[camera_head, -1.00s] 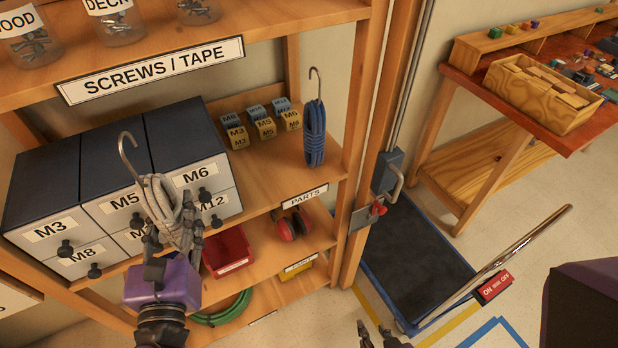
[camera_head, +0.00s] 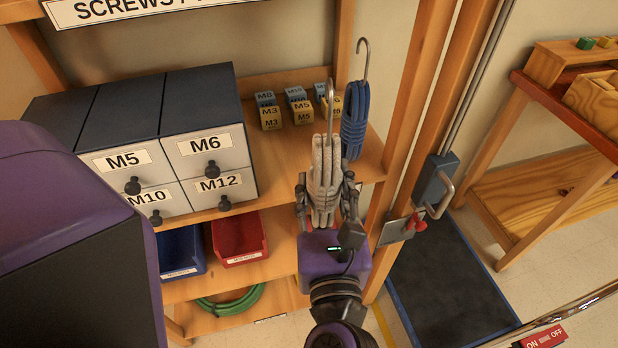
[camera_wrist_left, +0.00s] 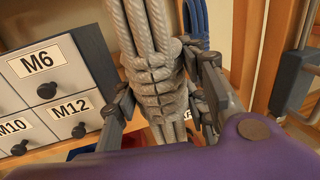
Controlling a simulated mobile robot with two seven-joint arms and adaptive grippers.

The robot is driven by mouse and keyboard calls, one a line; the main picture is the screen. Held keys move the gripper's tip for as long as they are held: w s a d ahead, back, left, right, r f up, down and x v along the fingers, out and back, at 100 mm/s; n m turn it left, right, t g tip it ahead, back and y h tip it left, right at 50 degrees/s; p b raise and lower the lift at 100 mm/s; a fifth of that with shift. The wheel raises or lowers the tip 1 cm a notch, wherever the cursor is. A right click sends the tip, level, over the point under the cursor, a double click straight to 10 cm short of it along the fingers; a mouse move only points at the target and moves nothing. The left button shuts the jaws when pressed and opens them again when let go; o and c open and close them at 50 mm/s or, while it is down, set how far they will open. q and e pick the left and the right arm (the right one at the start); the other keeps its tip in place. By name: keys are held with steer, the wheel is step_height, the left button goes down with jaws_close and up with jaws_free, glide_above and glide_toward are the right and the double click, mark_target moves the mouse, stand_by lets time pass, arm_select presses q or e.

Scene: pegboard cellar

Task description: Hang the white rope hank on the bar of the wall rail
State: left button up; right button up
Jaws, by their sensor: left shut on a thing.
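The white rope hank (camera_head: 323,175), greyish white with a wrapped middle and a metal hook rising from its top, is upright in my left gripper (camera_head: 326,205). The gripper's fingers are shut around its wrapped middle from both sides. The left wrist view shows the wrapped coils (camera_wrist_left: 155,80) close up between the fingers (camera_wrist_left: 165,110). The hank is in front of the shelf unit, beside a blue rope hank (camera_head: 355,125) that has a similar hook. I cannot make out the wall rail or its bar in these views. My right gripper is out of view.
A drawer cabinet (camera_head: 160,120) stands on the shelf at left, with small labelled boxes (camera_head: 298,105) behind the hank. Blue (camera_head: 180,252) and red (camera_head: 240,238) bins are below. A wooden post (camera_head: 428,110) and a switch box (camera_head: 436,182) stand to the right.

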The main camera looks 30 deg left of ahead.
arm_select(q)
steer(key=shift+s+f+n+g+y+b, duration=0.45)
steer(key=shift+n+g+y, duration=0.15)
steer(key=shift+g+y, duration=0.1)
steer(key=shift+s+a+r+n+y, duration=0.2)
steer(key=shift+n+y, duration=0.1)
steer(key=shift+y, duration=0.1)
steer(key=shift+s+a+r+g, duration=0.1)
steer(key=shift+s+r+g, duration=0.15)
steer(key=shift+g, duration=0.25)
steer(key=shift+w+a, duration=0.15)
steer(key=shift+w, duration=0.05)
steer(key=f+p+x, duration=0.1)
steer(key=x, duration=0.5)
steer(key=p+x, duration=0.1)
steer(key=x, duration=0.4)
steer(key=f+p+x, duration=0.1)
steer(key=p+x, duration=0.1)
steer(key=x, duration=0.4)
steer(key=shift+w+a+f, duration=0.2)
steer(key=shift+f, duration=0.1)
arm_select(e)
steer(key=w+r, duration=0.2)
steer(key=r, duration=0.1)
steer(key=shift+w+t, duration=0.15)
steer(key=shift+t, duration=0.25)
arm_select(q)
steer(key=shift+f, duration=0.15)
